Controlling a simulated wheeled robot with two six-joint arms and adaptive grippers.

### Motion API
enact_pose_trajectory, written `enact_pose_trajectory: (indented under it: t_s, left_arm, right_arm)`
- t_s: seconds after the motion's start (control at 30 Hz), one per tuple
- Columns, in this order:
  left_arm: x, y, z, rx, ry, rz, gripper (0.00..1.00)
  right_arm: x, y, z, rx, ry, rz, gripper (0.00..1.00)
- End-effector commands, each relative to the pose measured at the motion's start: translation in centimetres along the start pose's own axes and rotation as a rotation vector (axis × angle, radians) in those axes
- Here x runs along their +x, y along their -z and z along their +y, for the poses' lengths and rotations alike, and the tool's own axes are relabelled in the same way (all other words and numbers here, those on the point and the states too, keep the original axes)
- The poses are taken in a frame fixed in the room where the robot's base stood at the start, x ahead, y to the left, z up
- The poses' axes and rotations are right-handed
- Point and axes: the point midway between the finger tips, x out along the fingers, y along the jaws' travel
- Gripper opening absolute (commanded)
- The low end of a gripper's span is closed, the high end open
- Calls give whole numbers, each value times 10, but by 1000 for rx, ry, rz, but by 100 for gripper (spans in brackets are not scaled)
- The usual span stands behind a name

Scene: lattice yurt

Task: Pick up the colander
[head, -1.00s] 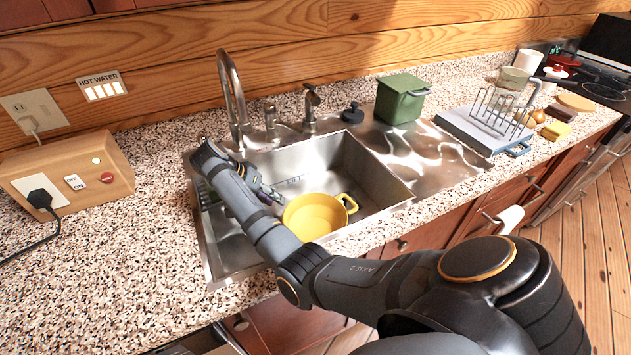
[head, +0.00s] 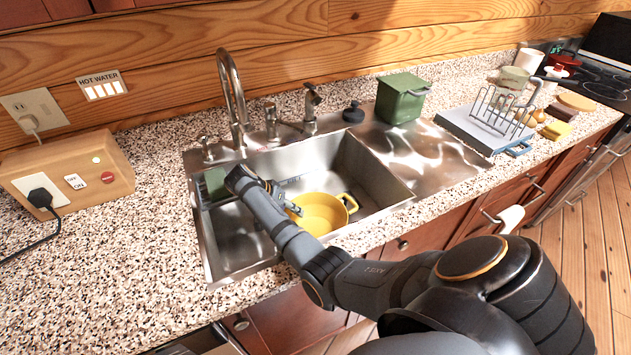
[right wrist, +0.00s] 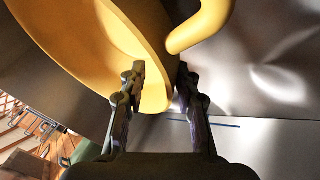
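The yellow colander (head: 322,214), a round vessel with loop handles, sits in the steel sink; no holes can be made out. My right gripper (head: 293,208) is down in the sink at the colander's left side. In the right wrist view the colander (right wrist: 100,45) fills the upper left, with one handle at the top. There my right gripper (right wrist: 160,88) is open, with a gap between its fingers. The left finger overlaps the yellow wall and the right finger is beyond its edge. I cannot tell whether they touch it. My left gripper is not in view.
The faucet (head: 232,95) rises behind the sink (head: 375,165). A green canister (head: 402,98) and a black stopper-like item (head: 353,112) stand behind and to the right. A wire rack (head: 497,112) is further right. The speckled counter (head: 110,245) at left is mostly clear.

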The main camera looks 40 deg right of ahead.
Motion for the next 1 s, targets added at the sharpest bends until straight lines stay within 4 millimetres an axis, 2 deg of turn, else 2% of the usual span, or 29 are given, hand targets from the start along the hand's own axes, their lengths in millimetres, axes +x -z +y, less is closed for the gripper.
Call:
enact_pose_trajectory:
  t_s: [0.03, 0.23, 0.73, 0.9, 1.0]
  left_arm:
    - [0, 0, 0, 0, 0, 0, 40]
    - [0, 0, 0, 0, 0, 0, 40]
    - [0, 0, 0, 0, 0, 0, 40]
    - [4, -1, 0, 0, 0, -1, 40]
    - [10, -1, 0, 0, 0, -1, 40]
  right_arm:
    - [0, 0, 0, 0, 0, 0, 28]
    - [0, 0, 0, 0, 0, 0, 0]
    - [-2, 1, 0, 1, 1, 1, 0]
    - [-11, 5, 5, 1, 2, 2, 0]
    - [-19, -6, -8, -3, 4, -1, 0]
